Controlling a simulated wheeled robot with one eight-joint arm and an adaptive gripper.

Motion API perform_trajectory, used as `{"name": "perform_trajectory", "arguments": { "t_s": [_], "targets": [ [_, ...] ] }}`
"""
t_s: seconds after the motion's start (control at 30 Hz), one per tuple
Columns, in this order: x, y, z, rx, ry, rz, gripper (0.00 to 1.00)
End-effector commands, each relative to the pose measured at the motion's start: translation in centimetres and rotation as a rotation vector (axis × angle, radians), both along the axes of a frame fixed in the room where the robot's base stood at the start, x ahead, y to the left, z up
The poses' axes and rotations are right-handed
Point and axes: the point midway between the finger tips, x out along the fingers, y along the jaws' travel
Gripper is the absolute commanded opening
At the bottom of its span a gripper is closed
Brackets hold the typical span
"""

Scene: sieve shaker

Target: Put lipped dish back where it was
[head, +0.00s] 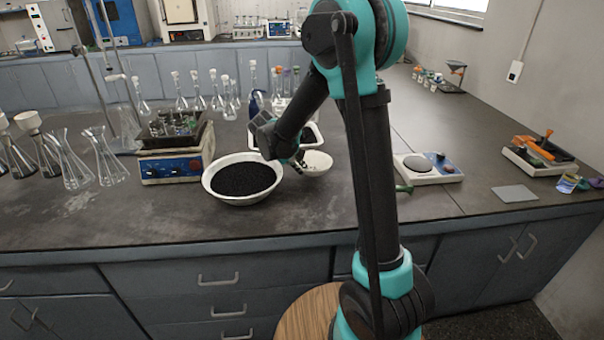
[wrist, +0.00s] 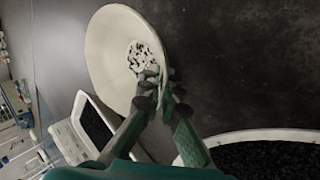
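The white lipped dish (head: 319,166) is on or just above the bench, right of the large bowl; I cannot tell if it touches the bench. In the wrist view the dish (wrist: 105,55) is round and cream-white, with a few black and white grains at its bottom. My gripper (head: 298,163) is at the left side of the dish in the head view. In the wrist view my gripper (wrist: 162,82) has one finger inside the rim and one outside, close together, seemingly pinching it. The fingers hide part of the rim.
A large white bowl of black granules (head: 211,187) stands close left of the dish. A white tray of black granules (head: 318,134) lies behind it. A blue-based shaker (head: 172,168) and flasks stand left; a small balance (head: 429,172) stands right. The bench front is clear.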

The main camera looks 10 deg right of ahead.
Motion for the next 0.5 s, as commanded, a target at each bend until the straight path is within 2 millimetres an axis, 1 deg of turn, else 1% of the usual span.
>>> {"name": "perform_trajectory", "arguments": {
  "t_s": [0.03, 0.13, 0.5],
  "targets": [
    [0.1, 0.0, -0.8, 0.0, 0.0, 0.0, 0.0],
    [0.0, 0.0, -1.6, 0.0, 0.0, 0.0, 0.0],
    [0.0, 0.0, -1.9, 0.0, 0.0, 0.0, 0.0]
  ]
}}
